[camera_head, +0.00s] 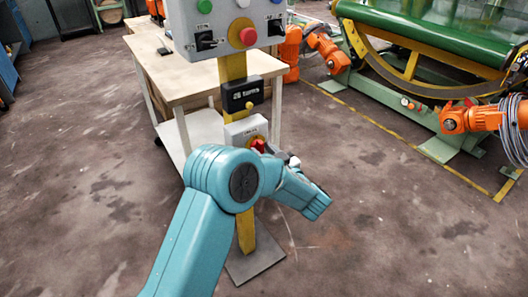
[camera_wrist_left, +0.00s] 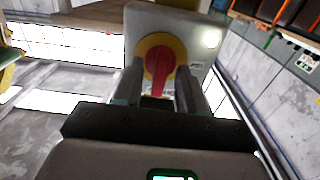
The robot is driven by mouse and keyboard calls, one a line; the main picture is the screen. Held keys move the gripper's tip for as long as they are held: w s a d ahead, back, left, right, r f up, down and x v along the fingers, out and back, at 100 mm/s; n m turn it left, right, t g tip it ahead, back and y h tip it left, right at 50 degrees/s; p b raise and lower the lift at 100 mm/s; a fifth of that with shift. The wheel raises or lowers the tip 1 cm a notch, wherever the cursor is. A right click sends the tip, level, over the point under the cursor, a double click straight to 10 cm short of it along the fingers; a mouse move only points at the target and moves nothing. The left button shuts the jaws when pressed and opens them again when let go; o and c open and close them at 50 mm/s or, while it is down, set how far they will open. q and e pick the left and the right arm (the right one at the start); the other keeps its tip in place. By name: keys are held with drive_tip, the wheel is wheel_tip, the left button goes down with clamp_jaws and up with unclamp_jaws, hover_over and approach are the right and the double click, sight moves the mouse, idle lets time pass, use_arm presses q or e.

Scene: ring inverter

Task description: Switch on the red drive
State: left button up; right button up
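The red drive switch (camera_head: 258,145) is a red rotary handle on the lower grey box (camera_head: 243,130) of a yellow post, partly hidden by my left arm in the head view. In the left wrist view the red handle (camera_wrist_left: 158,66) stands roughly upright on a round yellow plate, on the face of the grey box (camera_wrist_left: 133,24). My left gripper (camera_head: 280,153) is at the box. In the wrist view its two fingers (camera_wrist_left: 159,88) stand apart on either side of the handle, with gaps beside it. Contact cannot be told. My right gripper is not in view.
Above on the post (camera_head: 232,68) are a small black box (camera_head: 242,95) and a control panel (camera_head: 218,22) with coloured buttons and a red knob. A wooden table (camera_head: 170,75) stands behind. Orange robot arms (camera_head: 455,118) and a green roller machine (camera_head: 430,40) are at right.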

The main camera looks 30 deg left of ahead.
use_arm(q)
drive_tip(key=p+v, duration=0.2)
drive_tip(key=v, duration=1.4)
drive_tip(key=shift+s+d, duration=0.1)
